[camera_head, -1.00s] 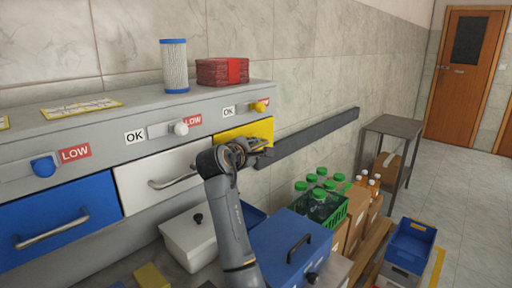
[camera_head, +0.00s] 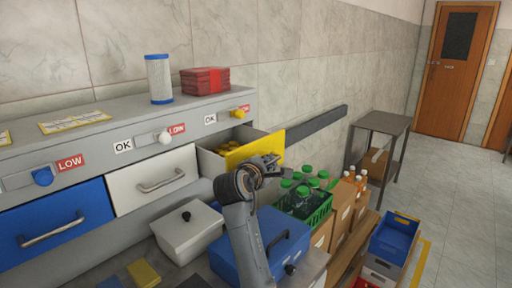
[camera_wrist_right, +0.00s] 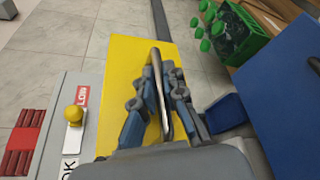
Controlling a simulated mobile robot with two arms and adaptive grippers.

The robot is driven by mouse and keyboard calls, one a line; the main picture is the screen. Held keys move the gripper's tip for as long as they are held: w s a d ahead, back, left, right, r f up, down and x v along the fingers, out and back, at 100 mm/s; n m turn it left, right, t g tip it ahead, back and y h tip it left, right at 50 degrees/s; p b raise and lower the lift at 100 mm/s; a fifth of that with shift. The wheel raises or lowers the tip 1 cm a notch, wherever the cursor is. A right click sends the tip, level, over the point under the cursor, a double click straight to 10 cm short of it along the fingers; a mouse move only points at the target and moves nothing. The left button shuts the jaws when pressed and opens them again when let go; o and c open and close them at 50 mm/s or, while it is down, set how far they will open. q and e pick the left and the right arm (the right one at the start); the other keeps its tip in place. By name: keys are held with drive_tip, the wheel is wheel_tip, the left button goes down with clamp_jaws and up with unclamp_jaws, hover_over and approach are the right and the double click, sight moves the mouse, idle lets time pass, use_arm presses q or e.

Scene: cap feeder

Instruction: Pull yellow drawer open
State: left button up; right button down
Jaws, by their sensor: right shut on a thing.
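The yellow drawer (camera_head: 256,148) stands pulled out from the grey cabinet in the head view, with yellow caps (camera_head: 232,146) inside it. Its yellow front also fills the middle of the right wrist view (camera_wrist_right: 124,70). My right gripper (camera_head: 268,164) is at the drawer's front. In the right wrist view the fingers (camera_wrist_right: 160,95) are shut on the drawer's metal handle (camera_wrist_right: 160,90). Most of the handle is hidden by the gripper in the head view. My left gripper is not in view.
A white drawer (camera_head: 155,180) and a blue drawer (camera_head: 55,222) are shut to the left. Below stand a white lidded box (camera_head: 186,232) and a blue lidded box (camera_head: 262,245). A green crate of bottles (camera_head: 305,210) is close on the right.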

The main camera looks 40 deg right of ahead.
drive_tip(key=shift+s+f+p, duration=0.1)
drive_tip(key=shift+s+p, duration=0.3)
drive_tip(key=shift+s, duration=0.7)
drive_tip(key=c, duration=1.8)
unclamp_jaws()
drive_tip(key=shift+o, duration=0.6)
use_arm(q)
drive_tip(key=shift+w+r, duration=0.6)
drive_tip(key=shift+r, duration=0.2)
use_arm(e)
drive_tip(key=v, duration=1.2)
drive_tip(key=shift+w, duration=0.1)
